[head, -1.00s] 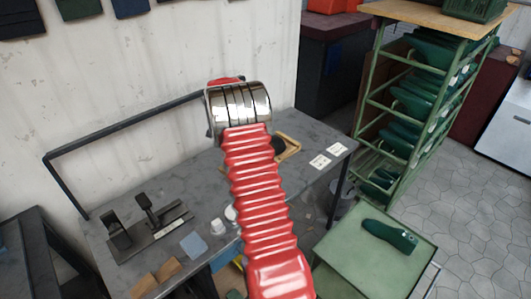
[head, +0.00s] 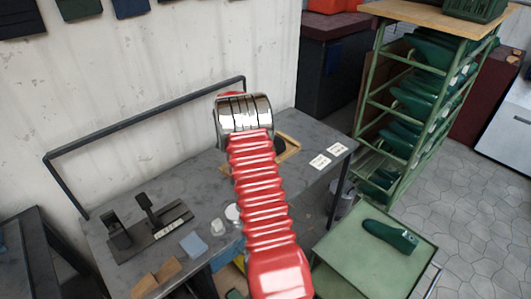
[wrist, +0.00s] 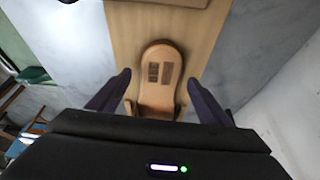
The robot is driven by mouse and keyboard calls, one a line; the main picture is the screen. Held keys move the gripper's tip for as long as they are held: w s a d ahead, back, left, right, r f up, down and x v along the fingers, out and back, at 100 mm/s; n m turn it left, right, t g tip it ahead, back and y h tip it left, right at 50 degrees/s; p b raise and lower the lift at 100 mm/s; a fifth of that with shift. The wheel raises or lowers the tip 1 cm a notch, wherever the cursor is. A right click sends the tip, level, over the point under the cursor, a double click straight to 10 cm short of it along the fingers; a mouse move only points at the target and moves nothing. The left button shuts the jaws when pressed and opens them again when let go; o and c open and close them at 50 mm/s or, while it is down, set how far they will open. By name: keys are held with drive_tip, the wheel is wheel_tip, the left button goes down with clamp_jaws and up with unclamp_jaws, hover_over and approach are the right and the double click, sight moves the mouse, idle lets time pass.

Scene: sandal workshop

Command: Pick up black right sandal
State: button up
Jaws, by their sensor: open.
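In the wrist view a tan, sole-shaped thing (wrist: 157,92) with two dark printed patches lies on a pale wooden strip. No black strap shows, so I cannot tell whether it is the black right sandal. My gripper (wrist: 158,84) is open, with one dark finger on each side of this thing; I see no clear contact. The thing's near end is partly hidden by my gripper body. In the head view my red arm covers the gripper and much of the wooden tray (head: 293,151) on the grey workbench.
The grey workbench (head: 235,180) carries white cards (head: 320,162), a black clamp-like tool (head: 150,225) and small white cups (head: 217,226). A dark rail runs along its back by the wall. A green cart (head: 350,262) with a green shoe last (head: 390,236) stands at right, near a green rack (head: 370,130).

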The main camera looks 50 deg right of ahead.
drive_tip(key=shift+d+f, duration=0.2)
drive_tip(key=shift+f, duration=0.25)
drive_tip(key=c, duration=1.4)
